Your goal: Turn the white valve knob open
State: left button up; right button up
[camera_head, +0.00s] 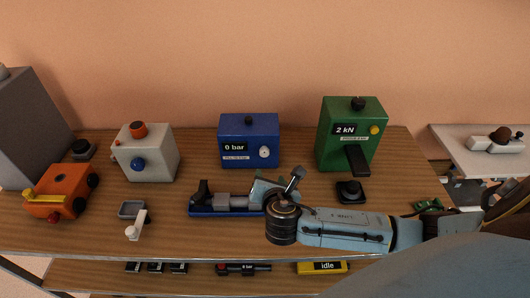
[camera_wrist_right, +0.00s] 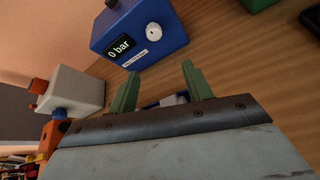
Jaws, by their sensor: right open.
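The white valve knob (camera_head: 264,152) is on the front of a blue box (camera_head: 235,130) whose display reads "0 bar". In the right wrist view the knob (camera_wrist_right: 153,32) shows a small dark mark and stands beyond the fingertips, with a clear gap. My right gripper (camera_wrist_right: 158,78) is open, its two green fingers apart and pointing toward the blue box. In the head view the right gripper (camera_head: 275,183) is small and partly hidden by my wrist, in front of the box. My left gripper is not in view.
A blue-based clamp fixture (camera_head: 225,210) lies left of my right wrist. A green "2 kN" press (camera_head: 340,110) stands right of the blue box. A white box (camera_head: 160,165) and an orange toy-like cart (camera_head: 62,192) stand left.

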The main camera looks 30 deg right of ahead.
aim_at(265, 154)
jog(key=shift+n+t, duration=0.4)
jog(key=shift+n, duration=0.3)
jog(key=x, duration=0.4)
jog(key=r+x, duration=0.1)
jog(key=x, duration=0.4)
jog(key=b+x, duration=0.1)
jog(key=x, duration=0.4)
jog(key=shift+w+d+r, duration=0.15)
jog(key=shift+d, duration=0.2)
jog(key=shift+c, duration=0.3)
